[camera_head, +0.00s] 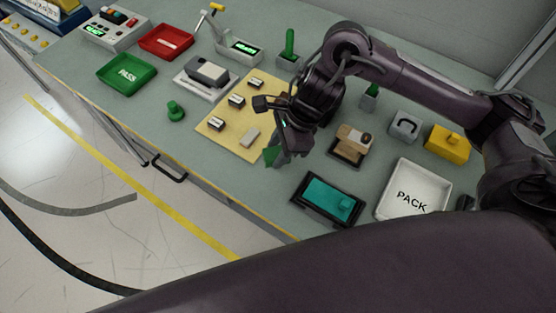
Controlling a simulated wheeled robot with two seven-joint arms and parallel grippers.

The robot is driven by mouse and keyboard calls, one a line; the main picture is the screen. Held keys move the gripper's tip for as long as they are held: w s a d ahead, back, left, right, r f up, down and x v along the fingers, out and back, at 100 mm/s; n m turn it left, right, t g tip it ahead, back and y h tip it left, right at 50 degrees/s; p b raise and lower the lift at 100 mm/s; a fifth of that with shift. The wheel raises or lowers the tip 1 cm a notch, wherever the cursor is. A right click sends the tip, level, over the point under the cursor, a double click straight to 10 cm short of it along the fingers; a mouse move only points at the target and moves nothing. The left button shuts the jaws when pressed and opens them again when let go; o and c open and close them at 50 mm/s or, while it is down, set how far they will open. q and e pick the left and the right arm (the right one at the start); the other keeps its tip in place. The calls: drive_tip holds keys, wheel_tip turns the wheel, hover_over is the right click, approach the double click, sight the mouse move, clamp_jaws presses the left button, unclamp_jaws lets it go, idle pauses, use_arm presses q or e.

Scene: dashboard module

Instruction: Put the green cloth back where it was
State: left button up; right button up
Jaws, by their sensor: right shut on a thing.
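My right gripper (279,157) reaches down over the right edge of the yellow mat. It is shut on the green cloth (270,156), a small dark green piece that shows at the left of the fingers. The rest of the cloth is hidden behind the fingers, and I cannot tell whether it touches the table. A black tray (306,205) with a teal pad (327,191) inside lies to the right and nearer. My left gripper is not in view.
The yellow mat (216,145) bears several small parts. A white PACK tray (386,207), a yellow block (447,143) and a grey block (404,125) stand right. A green knob (175,111), green PASS tray (127,84) and red tray (165,53) stand left.

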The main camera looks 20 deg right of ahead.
drive_tip(key=shift+f, duration=2.65)
drive_tip(key=o, duration=0.9)
drive_tip(key=shift+o, duration=0.2)
drive_tip(key=v, duration=1.2)
